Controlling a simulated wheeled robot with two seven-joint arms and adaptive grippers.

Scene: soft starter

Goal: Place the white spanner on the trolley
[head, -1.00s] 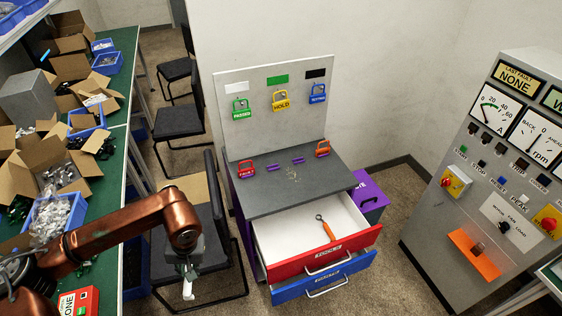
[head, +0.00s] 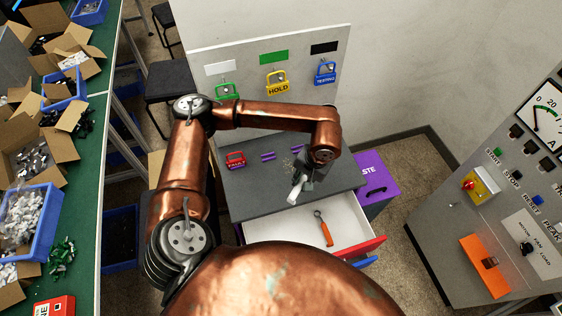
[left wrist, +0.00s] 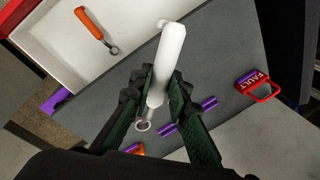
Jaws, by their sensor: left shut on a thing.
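The white spanner (head: 293,198) is in my left gripper (head: 304,186), which is shut on it above the trolley. In the left wrist view the white spanner (left wrist: 168,55) lies between the fingers (left wrist: 153,93), its thick white handle on one side and its metal ring end on the other. The trolley has a grey top (head: 252,198), which lies below the spanner. A gap between spanner and top cannot be judged well. My right gripper is not in view.
An open drawer (head: 281,233) of the trolley holds an orange spanner (head: 325,230). A panel with padlocks rises behind. A purple bin (head: 375,185) stands at the right.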

